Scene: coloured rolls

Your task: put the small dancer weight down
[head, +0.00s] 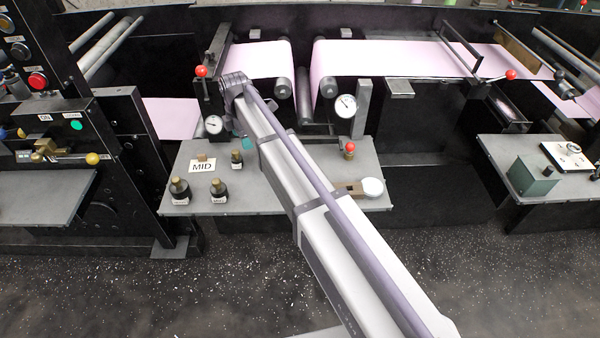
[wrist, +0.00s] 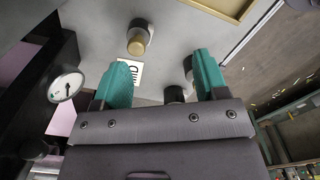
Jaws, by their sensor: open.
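The small dancer weight (head: 237,160) is a dark, narrow-topped piece standing upright on the grey table (head: 330,160) in the head view, just left of my arm. My gripper (wrist: 162,66) has two teal fingers, apart, with a gap between them. In the head view its teal part (head: 246,143) shows just above and right of the small weight, mostly behind my arm. In the wrist view a dark round piece (wrist: 175,93) shows between the fingers at the gripper's edge, partly hidden; I cannot tell if it is the small weight or whether a finger touches it.
Two larger dark weights (head: 180,190) (head: 219,190) stand on the table's front left. A white MID card (head: 202,166) lies behind them. A round white gauge (head: 345,106) and a red-knobbed lever (head: 351,146) are at the right. A white-topped piece (head: 372,187) lies at the right edge.

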